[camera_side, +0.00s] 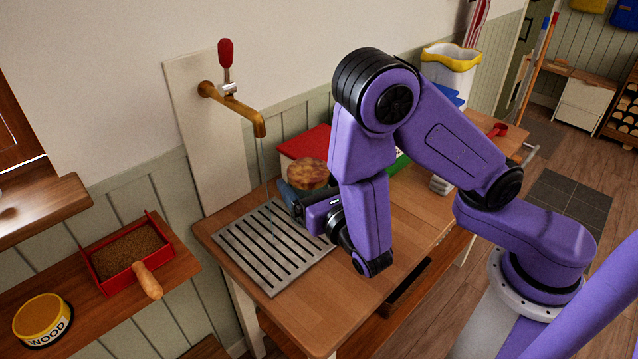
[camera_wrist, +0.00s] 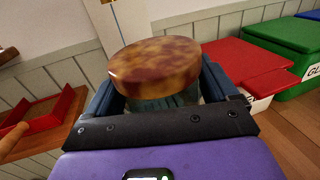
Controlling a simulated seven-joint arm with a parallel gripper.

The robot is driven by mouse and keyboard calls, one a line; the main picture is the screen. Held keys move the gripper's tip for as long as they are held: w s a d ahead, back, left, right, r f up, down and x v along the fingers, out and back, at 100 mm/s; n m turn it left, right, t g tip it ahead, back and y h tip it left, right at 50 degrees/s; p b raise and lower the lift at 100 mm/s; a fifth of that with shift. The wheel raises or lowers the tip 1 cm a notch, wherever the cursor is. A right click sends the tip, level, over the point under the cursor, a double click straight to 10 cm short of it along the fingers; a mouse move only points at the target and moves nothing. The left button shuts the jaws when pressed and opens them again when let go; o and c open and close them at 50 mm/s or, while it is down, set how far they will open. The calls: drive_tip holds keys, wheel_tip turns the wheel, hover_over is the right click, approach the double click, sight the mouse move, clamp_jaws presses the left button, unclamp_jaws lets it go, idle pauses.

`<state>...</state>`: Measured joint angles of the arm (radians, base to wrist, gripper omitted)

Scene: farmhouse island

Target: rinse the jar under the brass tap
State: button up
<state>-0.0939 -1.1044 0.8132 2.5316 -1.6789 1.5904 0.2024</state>
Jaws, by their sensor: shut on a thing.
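The jar has a mottled brown-and-yellow lid (camera_side: 307,174) and is upright between the fingers of my gripper (camera_side: 303,196). In the wrist view the lid (camera_wrist: 155,62) stands above the dark blue fingers, and greenish glass (camera_wrist: 165,101) shows below it; the rest of the jar is hidden. My gripper (camera_wrist: 160,92) is shut on the jar. The brass tap (camera_side: 235,105) with a red handle sticks out from a pale wall board. A thin stream of water (camera_side: 267,180) falls from its spout to the slotted metal drain (camera_side: 240,246). The jar is right of the stream, apart from it.
A red-lidded box (camera_side: 306,141) stands behind the jar, and the wrist view shows red (camera_wrist: 245,62) and green (camera_wrist: 290,45) bins to the right. A red tray (camera_side: 126,250) and a round yellow tin (camera_side: 42,318) sit on the left shelf. The wooden counter's front (camera_side: 330,300) is clear.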

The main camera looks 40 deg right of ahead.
drive_tip(key=w+a+f, duration=0.1)
drive_tip(key=w+a, duration=0.1)
drive_tip(key=w, duration=0.5)
drive_tip(key=shift+w+a+f, duration=0.2)
drive_tip(key=shift+a+f, duration=0.05)
idle(0.6)
drive_tip(key=shift+d, duration=0.2)
drive_tip(key=shift+w+d, duration=0.2)
drive_tip(key=shift+d, duration=0.15)
idle(0.3)
drive_tip(key=shift+s+a, duration=0.2)
drive_tip(key=shift+a, duration=0.35)
drive_tip(key=shift+d, duration=0.1)
drive_tip(key=shift+w+d, duration=0.15)
drive_tip(key=shift+d, duration=0.3)
